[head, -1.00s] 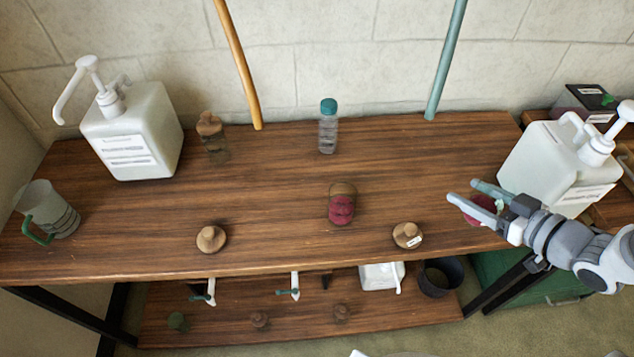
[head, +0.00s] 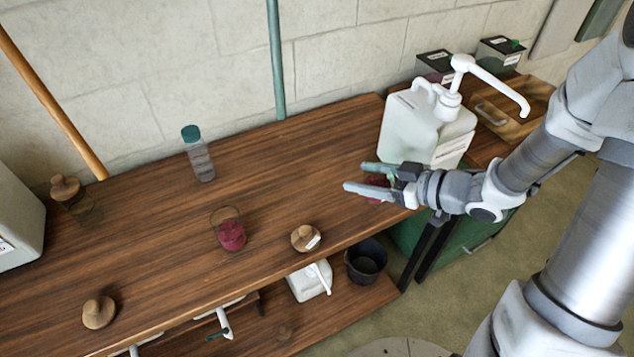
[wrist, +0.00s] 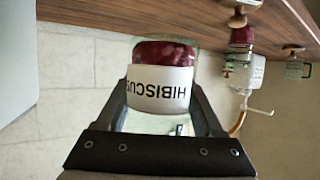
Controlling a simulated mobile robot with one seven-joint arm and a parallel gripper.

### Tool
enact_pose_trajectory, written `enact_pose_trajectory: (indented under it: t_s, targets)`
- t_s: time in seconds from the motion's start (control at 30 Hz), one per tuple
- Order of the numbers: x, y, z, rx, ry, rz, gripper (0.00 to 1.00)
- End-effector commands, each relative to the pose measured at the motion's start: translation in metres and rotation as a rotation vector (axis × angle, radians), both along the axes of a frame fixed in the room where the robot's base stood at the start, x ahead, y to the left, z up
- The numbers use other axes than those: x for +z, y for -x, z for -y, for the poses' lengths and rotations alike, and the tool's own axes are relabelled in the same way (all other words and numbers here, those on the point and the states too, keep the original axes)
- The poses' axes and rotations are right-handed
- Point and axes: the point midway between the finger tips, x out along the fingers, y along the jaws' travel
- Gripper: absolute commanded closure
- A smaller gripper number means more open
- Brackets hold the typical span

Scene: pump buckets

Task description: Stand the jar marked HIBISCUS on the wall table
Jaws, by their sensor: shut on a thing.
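The jar marked HIBISCUS (wrist: 165,85) is clear, with dark red contents and a white label, and sits between my fingers in the wrist view. The label's letters appear upside down there. In the head view only a little of the jar's dark red (head: 377,181) shows behind my gripper (head: 357,177). My gripper is shut on it over the right end of the long wooden table (head: 290,180) along the wall. I cannot tell whether the jar touches the tabletop.
A white pump bucket (head: 420,125) stands close behind my gripper. Another clear jar with red contents (head: 231,235), a wooden-lidded jar (head: 305,238) and a teal-capped bottle (head: 198,155) stand further left. A second wooden surface (head: 520,105) with dark boxes (head: 498,52) lies right.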

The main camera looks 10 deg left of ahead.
Motion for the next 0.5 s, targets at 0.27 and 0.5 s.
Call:
enact_pose_trajectory:
  t_s: [0.27, 0.5]
  targets:
    - [-0.042, -0.046, -0.046, 0.005, -0.003, 0.001, 1.0]
    - [-0.057, -0.068, -0.065, 0.001, -0.001, 0.001, 1.0]
